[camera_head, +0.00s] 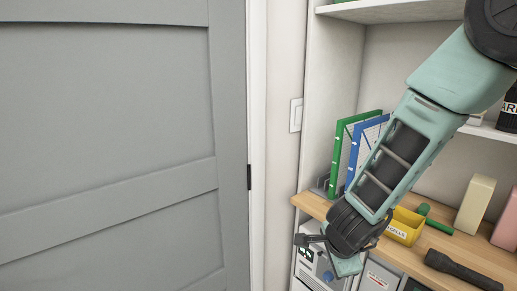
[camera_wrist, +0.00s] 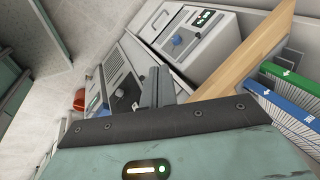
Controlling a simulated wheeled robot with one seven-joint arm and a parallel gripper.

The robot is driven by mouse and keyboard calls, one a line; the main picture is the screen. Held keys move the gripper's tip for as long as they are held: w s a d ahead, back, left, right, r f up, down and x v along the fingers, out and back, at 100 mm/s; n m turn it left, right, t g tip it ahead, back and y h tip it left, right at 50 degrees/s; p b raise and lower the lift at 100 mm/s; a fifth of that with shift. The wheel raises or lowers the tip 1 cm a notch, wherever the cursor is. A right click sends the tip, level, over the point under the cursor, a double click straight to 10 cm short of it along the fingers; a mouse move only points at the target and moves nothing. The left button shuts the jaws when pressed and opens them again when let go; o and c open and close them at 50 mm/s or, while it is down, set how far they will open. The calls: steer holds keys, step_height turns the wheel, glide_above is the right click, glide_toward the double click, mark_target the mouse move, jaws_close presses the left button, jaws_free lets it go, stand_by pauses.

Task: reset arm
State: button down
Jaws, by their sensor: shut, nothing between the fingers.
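My arm reaches down from the upper right in the head view, in front of the shelf unit. My gripper (camera_head: 302,240) is at its lower end, near the front left corner of the wooden worktop. In the wrist view my gripper (camera_wrist: 158,74) shows its two grey fingers together, with nothing between them. Beyond the fingers are white and grey boxed devices with knobs (camera_wrist: 192,38). My gripper appears apart from them.
A grey door (camera_head: 110,140) fills the left. The wooden worktop (camera_head: 470,250) holds green and blue binders (camera_head: 343,150), a yellow bin (camera_head: 403,228), a black flashlight (camera_head: 460,269) and a cream box (camera_head: 474,203). A shelf (camera_head: 390,10) is above.

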steer(key=s+a+r+n+g+y, duration=0.2)
steer(key=s+a+r+n+y, duration=0.3)
steer(key=s+a+r+n, duration=0.55)
steer(key=s+d+r+n+g+h, duration=0.1)
steer(key=s+d+n, duration=0.2)
steer(key=s+n, duration=0.4)
steer(key=s+d+n+g+h, duration=0.2)
steer(key=s+d+n, duration=0.1)
steer(key=s+n, duration=0.3)
steer(key=shift+s+d+r+n+h, duration=0.2)
steer(key=shift+s+r+n+h, duration=0.15)
steer(key=shift+s, duration=0.45)
